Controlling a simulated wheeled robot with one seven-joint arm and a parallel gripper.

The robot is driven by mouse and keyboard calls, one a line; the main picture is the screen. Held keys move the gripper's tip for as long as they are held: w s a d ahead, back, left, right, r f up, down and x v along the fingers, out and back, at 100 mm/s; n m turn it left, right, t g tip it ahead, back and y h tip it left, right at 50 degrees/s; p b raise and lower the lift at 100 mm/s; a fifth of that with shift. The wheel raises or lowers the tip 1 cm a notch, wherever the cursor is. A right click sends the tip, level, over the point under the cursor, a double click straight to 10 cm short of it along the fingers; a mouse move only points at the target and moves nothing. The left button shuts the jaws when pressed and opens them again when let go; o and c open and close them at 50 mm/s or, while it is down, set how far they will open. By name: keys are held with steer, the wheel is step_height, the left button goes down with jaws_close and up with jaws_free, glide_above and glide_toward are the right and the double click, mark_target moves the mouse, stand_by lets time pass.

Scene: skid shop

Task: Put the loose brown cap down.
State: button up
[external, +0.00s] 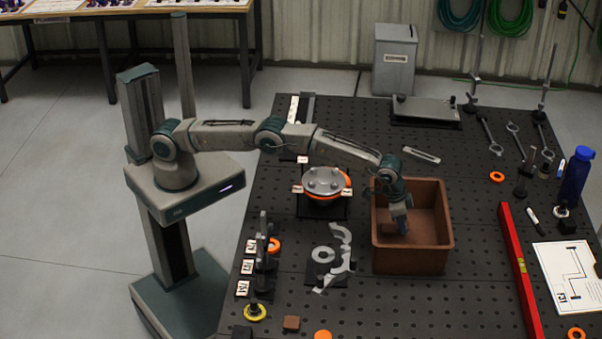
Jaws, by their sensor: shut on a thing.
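My gripper (401,226) points down inside the open brown bin (412,262), near its left side. It is shut on a small brown piece (389,228), which I take to be the loose brown cap. The piece is hard to make out against the brown bin, and my fingers partly cover it. I cannot tell whether it touches the bin floor. The right part of the bin floor looks bare.
Left of the bin stands a grey round part with an orange ring (326,184). A silver bracket (341,250) lies nearer. A red level (519,265) and blue bottle (577,176) are at right.

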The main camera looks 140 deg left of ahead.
steer(key=shift+f, duration=0.65)
steer(key=shift+f+b, duration=0.4)
steer(key=shift+f, duration=0.15)
steer(key=o, duration=1)
steer(key=shift+r+p, duration=0.35)
steer(key=shift+r, duration=0.5)
steer(key=b+v, duration=0.2)
steer(key=v, duration=0.9)
steer(key=shift+s+d+r+b, duration=0.1)
steer(key=shift+d+r+b, duration=0.05)
steer(key=shift+r+b, duration=0.15)
